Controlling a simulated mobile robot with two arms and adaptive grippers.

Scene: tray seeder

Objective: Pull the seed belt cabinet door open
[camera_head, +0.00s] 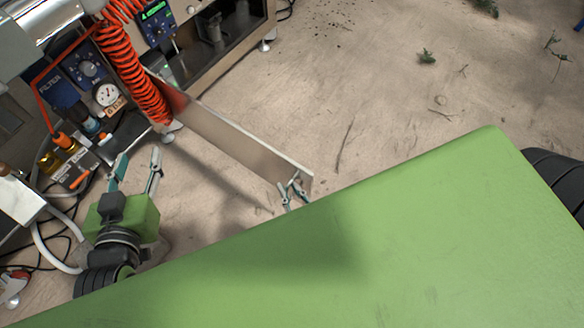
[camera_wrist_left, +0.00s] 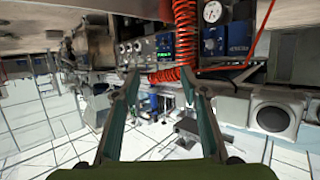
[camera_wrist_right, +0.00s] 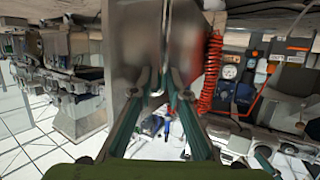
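The cabinet door (camera_head: 235,138) is a thin, shiny metal panel. In the head view it stands swung out from the machine front at upper left. My right gripper (camera_head: 292,187) is at the door's outer end, its body hidden behind my green body panel. In the right wrist view the door (camera_wrist_right: 125,45) fills the upper middle. There the fingers of my right gripper (camera_wrist_right: 158,80) are drawn together on a small metal handle (camera_wrist_right: 157,88) at the door. My left gripper (camera_head: 138,162) is open and empty, apart from the door, at the left.
An orange coiled hose (camera_head: 133,70) hangs by the door's hinge side. A pressure gauge (camera_head: 106,94) and a blue filter box (camera_head: 58,88) stand left of it. Loose black cables lie at lower left. The floor right of the door is mostly clear, with scattered plant bits (camera_head: 426,57).

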